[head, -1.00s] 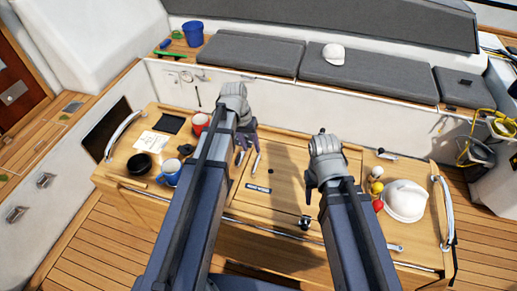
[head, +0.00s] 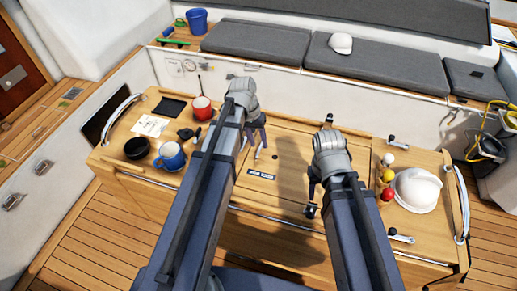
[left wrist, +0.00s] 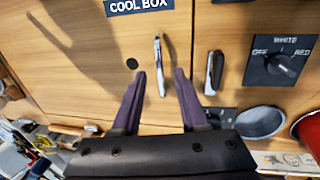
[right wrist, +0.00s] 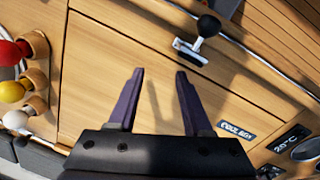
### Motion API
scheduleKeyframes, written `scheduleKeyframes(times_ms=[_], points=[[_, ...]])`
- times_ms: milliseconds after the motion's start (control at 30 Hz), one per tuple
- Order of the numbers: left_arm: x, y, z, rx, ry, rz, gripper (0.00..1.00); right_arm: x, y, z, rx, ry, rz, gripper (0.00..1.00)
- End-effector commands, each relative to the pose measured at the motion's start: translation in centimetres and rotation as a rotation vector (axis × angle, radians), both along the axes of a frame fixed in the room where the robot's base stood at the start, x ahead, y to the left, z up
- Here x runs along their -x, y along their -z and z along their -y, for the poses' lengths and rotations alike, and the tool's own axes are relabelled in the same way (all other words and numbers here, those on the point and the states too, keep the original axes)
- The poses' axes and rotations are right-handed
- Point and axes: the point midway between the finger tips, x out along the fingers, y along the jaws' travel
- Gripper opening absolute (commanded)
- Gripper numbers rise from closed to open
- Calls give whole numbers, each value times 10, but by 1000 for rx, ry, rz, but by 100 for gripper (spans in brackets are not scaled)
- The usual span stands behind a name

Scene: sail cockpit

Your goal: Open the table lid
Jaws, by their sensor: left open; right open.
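The wooden table lid (head: 285,158) lies flat and closed in the middle of the table, with a "COOL BOX" label (head: 261,174) near its left edge. A metal latch with a black knob (right wrist: 207,26) sits at the lid's front edge. My arms hide parts of the lid in the head view.
Cushioned benches lie behind.

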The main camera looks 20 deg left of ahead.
Motion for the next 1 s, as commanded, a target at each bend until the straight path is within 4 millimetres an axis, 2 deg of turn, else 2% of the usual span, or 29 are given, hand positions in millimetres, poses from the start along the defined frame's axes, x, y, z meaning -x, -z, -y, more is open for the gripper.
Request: scheduleKeyframes(times_ms=[33,100,400,800,1000], points=[[0,9,1,0,0,0,44,0,9,0,0,0,0,50],[0,12,2,0,0,0,44,0,12,0,0,0,0,50],[0,12,2,0,0,0,44,0,12,0,0,1,0,50],[0,12,2,0,0,0,0,0,12,0,0,1,0,50],[0,12,2,0,0,0,0,0,12,0,0,1,0,50]])
